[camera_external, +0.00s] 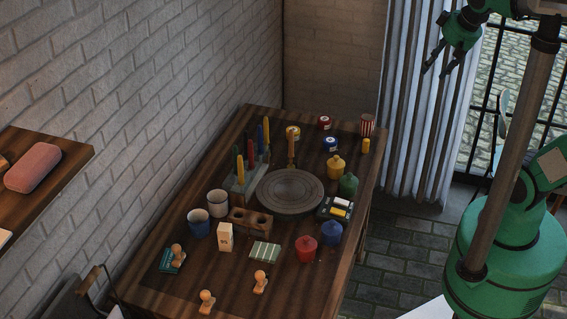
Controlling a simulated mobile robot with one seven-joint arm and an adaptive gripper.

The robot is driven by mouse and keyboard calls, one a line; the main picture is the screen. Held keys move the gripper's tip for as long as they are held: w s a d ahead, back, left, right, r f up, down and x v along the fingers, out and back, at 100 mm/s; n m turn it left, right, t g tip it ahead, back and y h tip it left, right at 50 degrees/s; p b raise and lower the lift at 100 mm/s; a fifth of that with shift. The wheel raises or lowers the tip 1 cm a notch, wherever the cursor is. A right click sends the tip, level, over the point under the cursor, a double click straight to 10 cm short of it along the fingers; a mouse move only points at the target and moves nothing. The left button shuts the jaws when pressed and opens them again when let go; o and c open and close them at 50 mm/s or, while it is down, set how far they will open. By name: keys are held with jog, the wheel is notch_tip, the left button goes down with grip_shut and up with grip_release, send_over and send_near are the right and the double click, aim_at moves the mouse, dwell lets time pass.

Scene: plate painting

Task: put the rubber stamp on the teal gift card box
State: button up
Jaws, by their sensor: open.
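The dark teal box (168,264) lies flat near the front left of the table. A wooden rubber stamp (178,252) with a rounded knob handle appears to stand upright on its right part, though contact is hard to tell at this size. Two similar wooden stamps stand apart near the front edge, one at the front (207,300) and one farther right (260,281). My gripper (438,68) is open and empty, high at the upper right in front of the curtain, well away from the table things.
The wooden table (320,284) holds a round grey turntable (290,190), a brush rack (241,180), two cups (199,224), a holed wooden block (251,222), a white box (225,238), a striped pale green item (264,253) and several jars. The table's front right is clear.

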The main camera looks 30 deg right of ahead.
jog(key=s+d+f, duration=0.2)
jog(key=s+d, duration=0.3)
jog(key=s, duration=0.3)
jog(key=shift+d+f+h, duration=0.15)
jog(key=shift+f+h, duration=0.15)
jog(key=shift+h, duration=0.1)
jog(key=shift+f+b, duration=0.8)
jog(key=shift+o, duration=0.6)
jog(key=shift+w, duration=0.1)
